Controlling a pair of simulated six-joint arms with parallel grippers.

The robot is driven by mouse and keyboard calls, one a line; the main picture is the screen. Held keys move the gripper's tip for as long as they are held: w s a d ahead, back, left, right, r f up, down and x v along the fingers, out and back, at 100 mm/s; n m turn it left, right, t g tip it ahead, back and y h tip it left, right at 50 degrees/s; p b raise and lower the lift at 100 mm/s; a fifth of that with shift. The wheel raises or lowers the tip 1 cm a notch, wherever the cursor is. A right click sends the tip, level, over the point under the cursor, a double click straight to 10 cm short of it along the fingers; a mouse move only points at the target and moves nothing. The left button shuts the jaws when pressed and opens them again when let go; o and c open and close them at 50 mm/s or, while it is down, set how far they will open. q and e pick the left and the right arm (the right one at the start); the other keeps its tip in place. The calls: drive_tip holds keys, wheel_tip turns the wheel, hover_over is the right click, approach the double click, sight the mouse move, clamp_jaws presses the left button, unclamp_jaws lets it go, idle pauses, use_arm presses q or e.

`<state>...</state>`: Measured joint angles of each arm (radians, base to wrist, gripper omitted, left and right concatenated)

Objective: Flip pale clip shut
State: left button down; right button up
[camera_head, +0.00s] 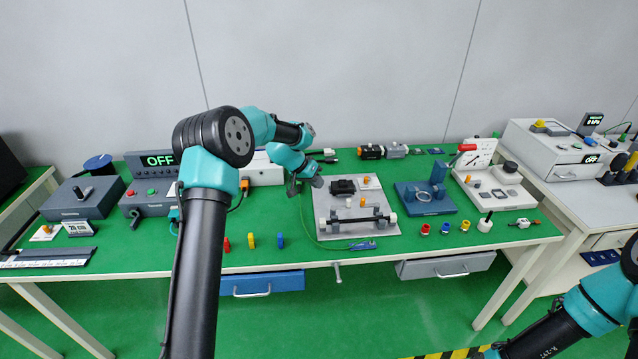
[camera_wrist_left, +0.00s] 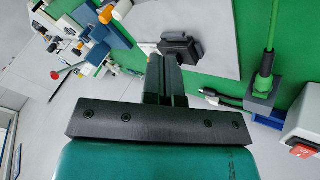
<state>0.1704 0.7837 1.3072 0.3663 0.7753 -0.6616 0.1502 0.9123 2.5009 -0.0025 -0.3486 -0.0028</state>
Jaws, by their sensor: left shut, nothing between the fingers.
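My left gripper (camera_head: 316,182) is over the back left corner of a light grey plate (camera_head: 370,190) on the green bench. In the left wrist view its fingers (camera_wrist_left: 163,62) are together with nothing between them, pointing toward a black block (camera_wrist_left: 180,46) on that plate. The black block (camera_head: 343,187) also shows in the head view. A black rod (camera_head: 357,221) with pale ends lies across grey supports near the plate's front. I cannot clearly make out which small part is the pale clip, or whether it is open. My right gripper is out of view; only its arm shows at lower right.
A thin green cable (camera_head: 303,215) curves past the plate's left edge. A blue fixture (camera_head: 425,198) stands to the right. Small red, yellow and blue pegs (camera_head: 252,241) stand at front left. A control box reading OFF (camera_head: 158,160) is behind my left arm.

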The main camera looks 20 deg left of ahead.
use_arm(q)
drive_tip(key=x, duration=0.7)
drive_tip(key=shift+d+f, duration=0.25)
drive_tip(key=shift+d, duration=1.1)
drive_tip(key=shift+s+d, duration=0.1)
drive_tip(key=shift+d, duration=0.75)
drive_tip(key=shift+a, duration=0.1)
